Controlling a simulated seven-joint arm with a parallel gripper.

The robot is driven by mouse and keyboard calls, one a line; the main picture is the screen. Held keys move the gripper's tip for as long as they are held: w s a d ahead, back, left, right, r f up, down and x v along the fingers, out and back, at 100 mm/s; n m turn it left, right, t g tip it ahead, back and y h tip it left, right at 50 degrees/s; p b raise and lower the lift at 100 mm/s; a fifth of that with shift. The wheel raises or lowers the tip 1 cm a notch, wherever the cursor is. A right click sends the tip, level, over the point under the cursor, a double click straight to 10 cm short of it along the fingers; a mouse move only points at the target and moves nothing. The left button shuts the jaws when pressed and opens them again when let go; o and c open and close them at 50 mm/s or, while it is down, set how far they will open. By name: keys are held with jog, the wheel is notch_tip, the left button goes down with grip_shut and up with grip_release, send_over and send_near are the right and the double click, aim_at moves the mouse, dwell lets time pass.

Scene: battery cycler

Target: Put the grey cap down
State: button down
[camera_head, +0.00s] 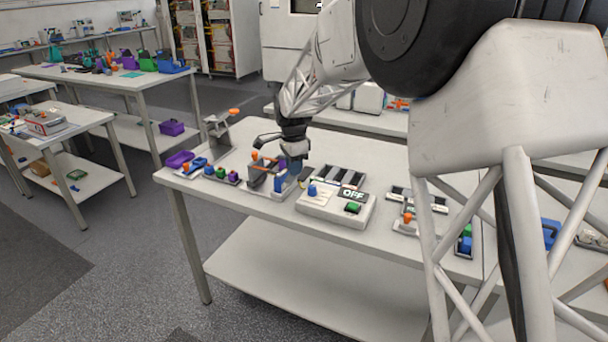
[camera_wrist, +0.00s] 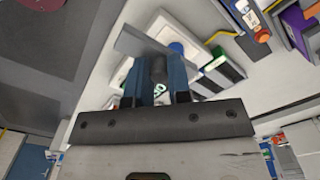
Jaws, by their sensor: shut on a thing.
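My gripper (camera_head: 293,165) is over the left half of the white table in the head view. In the wrist view its two blue-dark fingers (camera_wrist: 160,82) are shut on the grey cap (camera_wrist: 157,68), a dark grey piece between them. A flat grey plate (camera_wrist: 140,42) lies across the fingertips; I cannot tell whether it belongs to the cap. In the head view the cap is too small and hidden to make out. The gripper is beside a grey and blue fixture (camera_head: 280,185), and I cannot tell whether anything held touches it.
A white box (camera_head: 335,214) with an OFF display, blue knob and green button stands right of the gripper. A black slotted tray (camera_head: 340,176) is behind it. Purple and blue bins (camera_head: 180,160) and a small coloured-block tray (camera_head: 221,175) are at left. The table front is clear.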

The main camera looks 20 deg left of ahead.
jog(key=w+a+f+n, duration=0.1)
jog(key=w+a+n, duration=0.1)
jog(key=w, duration=0.9)
jog(key=w+a+f+n, duration=0.1)
jog(key=w+a, duration=0.4)
jog(key=w, duration=0.6)
jog(key=shift+f+n, duration=0.4)
jog(key=shift+f, duration=0.05)
jog(key=shift+f, duration=3.1)
jog(key=shift+f, duration=0.15)
jog(key=shift+f, duration=1.75)
jog(key=shift+f, duration=0.1)
